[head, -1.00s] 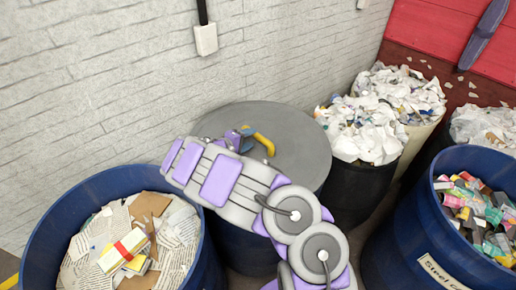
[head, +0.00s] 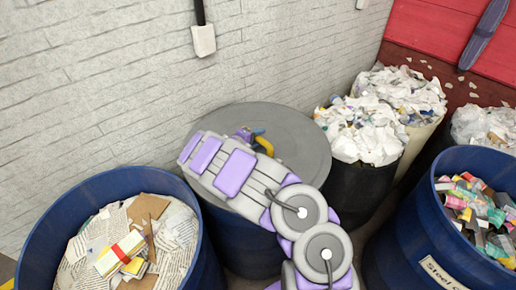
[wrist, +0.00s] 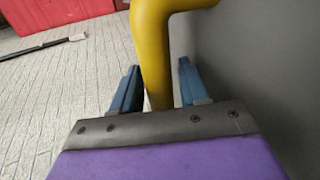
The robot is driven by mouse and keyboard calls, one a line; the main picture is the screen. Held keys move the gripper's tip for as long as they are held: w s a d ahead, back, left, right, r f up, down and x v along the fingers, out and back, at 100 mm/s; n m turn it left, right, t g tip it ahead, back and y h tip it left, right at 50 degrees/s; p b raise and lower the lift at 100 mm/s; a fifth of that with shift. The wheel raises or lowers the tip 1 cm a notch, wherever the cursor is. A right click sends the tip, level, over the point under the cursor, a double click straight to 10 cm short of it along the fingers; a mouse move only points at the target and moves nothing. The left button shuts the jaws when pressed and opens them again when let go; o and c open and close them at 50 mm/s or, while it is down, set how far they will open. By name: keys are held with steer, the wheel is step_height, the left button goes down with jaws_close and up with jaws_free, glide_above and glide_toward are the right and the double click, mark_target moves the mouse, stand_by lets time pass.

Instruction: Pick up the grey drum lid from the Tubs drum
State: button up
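The grey drum lid (head: 290,140) lies on a blue drum (head: 240,245) in the middle of the head view. Its yellow handle (head: 264,144) stands up from the lid, partly hidden by my arm. In the wrist view the yellow handle (wrist: 152,50) runs down between the two blue fingers of my gripper (wrist: 156,90). The fingers stand apart, one on each side of the handle, with a gap visible on both sides. The grey lid surface (wrist: 260,70) fills the right of the wrist view. No label shows on this drum.
A blue drum of paper and cardboard (head: 38,235) stands at left. A blue drum with a partly visible "Steel" label (head: 440,272) stands at right. Dark and pale drums heaped with white paper (head: 375,140) stand behind. A white brick wall (head: 100,80) is close behind the lid.

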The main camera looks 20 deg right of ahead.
steer(key=shift+a+r, duration=0.1)
steer(key=shift+a, duration=0.55)
steer(key=c, duration=0.3)
steer(key=shift+d, duration=0.1)
steer(key=c, duration=0.4)
steer(key=shift+d, duration=0.1)
jaws_close()
steer(key=shift+s, duration=0.15)
